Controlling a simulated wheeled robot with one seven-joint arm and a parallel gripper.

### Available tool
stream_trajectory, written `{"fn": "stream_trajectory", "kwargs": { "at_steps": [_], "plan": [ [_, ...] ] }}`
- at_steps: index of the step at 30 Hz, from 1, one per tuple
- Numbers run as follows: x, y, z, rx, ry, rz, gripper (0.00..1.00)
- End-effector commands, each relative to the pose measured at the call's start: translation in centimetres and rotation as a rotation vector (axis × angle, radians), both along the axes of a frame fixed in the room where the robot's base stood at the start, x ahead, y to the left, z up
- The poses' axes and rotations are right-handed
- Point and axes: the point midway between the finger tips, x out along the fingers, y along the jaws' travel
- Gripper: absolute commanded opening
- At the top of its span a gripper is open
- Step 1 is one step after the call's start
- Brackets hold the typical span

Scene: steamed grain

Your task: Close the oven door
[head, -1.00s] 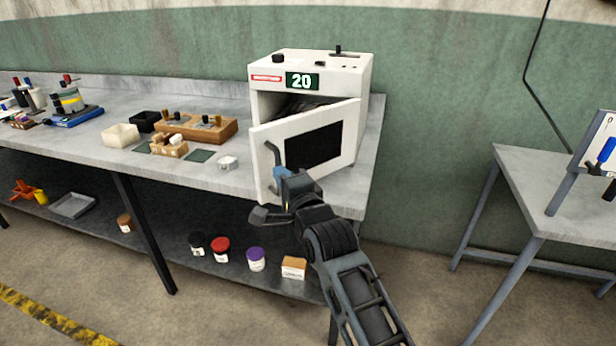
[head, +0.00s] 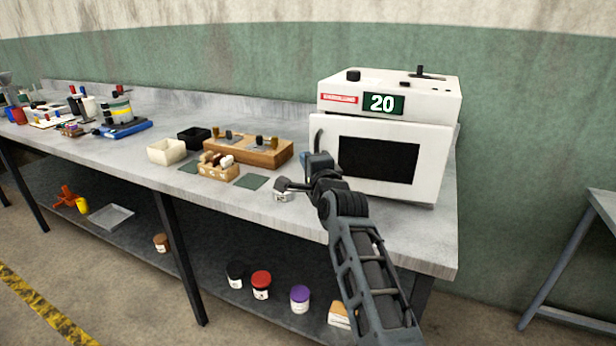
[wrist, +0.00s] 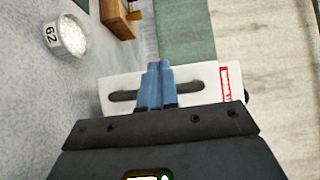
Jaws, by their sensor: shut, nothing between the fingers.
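The white oven (head: 388,130) stands on the right end of the workbench. Its white door (head: 432,160), with a dark window, now lies flat against the oven front, with no gap that I can see. A dark curved handle (head: 319,150) is at the door's left edge. My gripper (head: 306,160) is at the door's left side, near the handle. In the wrist view its blue fingertips (wrist: 155,85) are together in front of the handle (wrist: 124,95), with nothing between them. Whether they touch the door I cannot tell.
A small round dish (head: 284,196) marked 62 sits on the bench just left of my gripper; it also shows in the wrist view (wrist: 68,36). A wooden block with knobs (head: 262,150) and a cream tray (head: 167,151) stand further left. Several jars are on the lower shelf.

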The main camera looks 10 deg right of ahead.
Motion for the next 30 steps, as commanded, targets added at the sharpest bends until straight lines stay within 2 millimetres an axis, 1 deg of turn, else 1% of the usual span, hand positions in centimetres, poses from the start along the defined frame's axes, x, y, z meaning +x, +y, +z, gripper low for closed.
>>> {"fn": "stream_trajectory", "kwargs": {
  "at_steps": [1,6,15,21,30],
  "plan": [
    [0.6,-0.1,-0.1,-0.001,-0.001,-0.001,0.00],
    [2.2,-0.1,0.0,0.002,0.000,-0.039,0.00],
    [4.3,-0.7,0.0,0.002,0.001,-0.110,0.00],
    [4.9,-1.0,0.0,0.000,0.000,-0.131,0.00],
    [5.0,-1.0,0.0,-0.001,0.000,-0.135,0.00]
  ]
}}
